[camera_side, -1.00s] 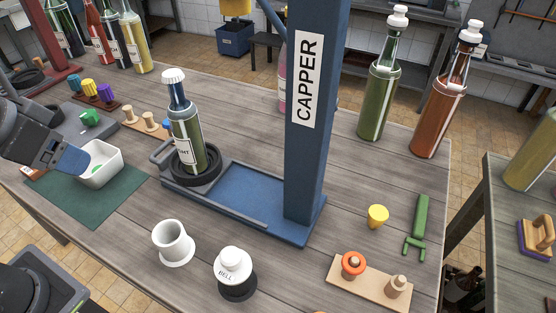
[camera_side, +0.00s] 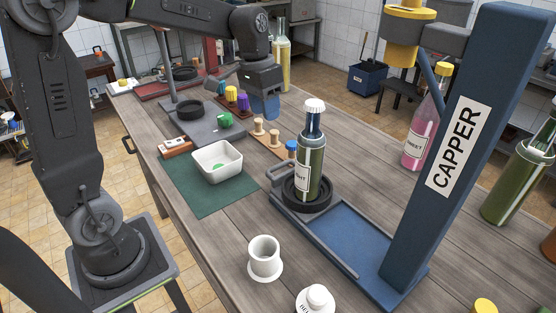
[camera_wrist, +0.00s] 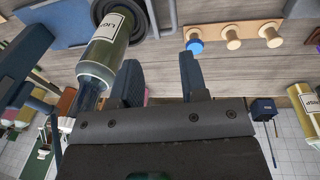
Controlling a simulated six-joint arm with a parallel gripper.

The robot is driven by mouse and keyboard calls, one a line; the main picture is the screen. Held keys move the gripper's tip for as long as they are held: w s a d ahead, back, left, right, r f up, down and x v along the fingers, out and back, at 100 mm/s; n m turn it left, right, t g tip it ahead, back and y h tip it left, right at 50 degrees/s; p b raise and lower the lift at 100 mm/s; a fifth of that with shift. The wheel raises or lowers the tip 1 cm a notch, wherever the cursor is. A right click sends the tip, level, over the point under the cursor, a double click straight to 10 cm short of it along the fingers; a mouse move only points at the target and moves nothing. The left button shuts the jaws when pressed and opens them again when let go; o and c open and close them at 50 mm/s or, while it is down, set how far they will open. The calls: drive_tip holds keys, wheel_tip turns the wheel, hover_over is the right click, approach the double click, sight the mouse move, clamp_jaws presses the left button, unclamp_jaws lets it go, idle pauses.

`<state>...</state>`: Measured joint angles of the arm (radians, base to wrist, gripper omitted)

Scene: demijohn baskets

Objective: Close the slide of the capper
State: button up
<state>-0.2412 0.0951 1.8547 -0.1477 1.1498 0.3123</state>
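The blue capper (camera_side: 452,150) stands at the right, with a yellow head (camera_side: 402,30) on its arm. Its slide is out at the left end of the blue base (camera_side: 350,240), away from the column. The slide has a dark ring (camera_side: 318,207) and a grey loop handle (camera_side: 275,175). A green bottle (camera_side: 311,165) with a white top stands upright in the ring. In the wrist view the bottle (camera_wrist: 108,40) and handle (camera_wrist: 168,18) show near the top. My gripper (camera_wrist: 160,78) is open and empty. In the side view it (camera_side: 266,110) is behind and left of the bottle.
A wooden peg rack (camera_side: 268,140) lies between my gripper and the slide. A white tray (camera_side: 217,161) sits on a green mat (camera_side: 205,200). A white cup (camera_side: 264,257) stands in front. A pink bottle (camera_side: 425,130) is behind the capper.

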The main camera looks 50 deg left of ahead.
drive_tip(key=shift+g+h, duration=0.3)
drive_tip(key=shift+g, duration=0.1)
drive_tip(key=w+f, duration=0.1)
drive_tip(key=f, duration=0.4)
drive_tip(key=w+f, duration=0.1)
drive_tip(key=f, duration=0.5)
drive_tip(key=w+f, duration=0.1)
drive_tip(key=f, duration=0.4)
drive_tip(key=shift+w+a+f, duration=0.1)
drive_tip(key=shift+w+f, duration=0.15)
drive_tip(key=shift+w, duration=0.05)
drive_tip(key=shift+c, duration=0.5)
clamp_jaws()
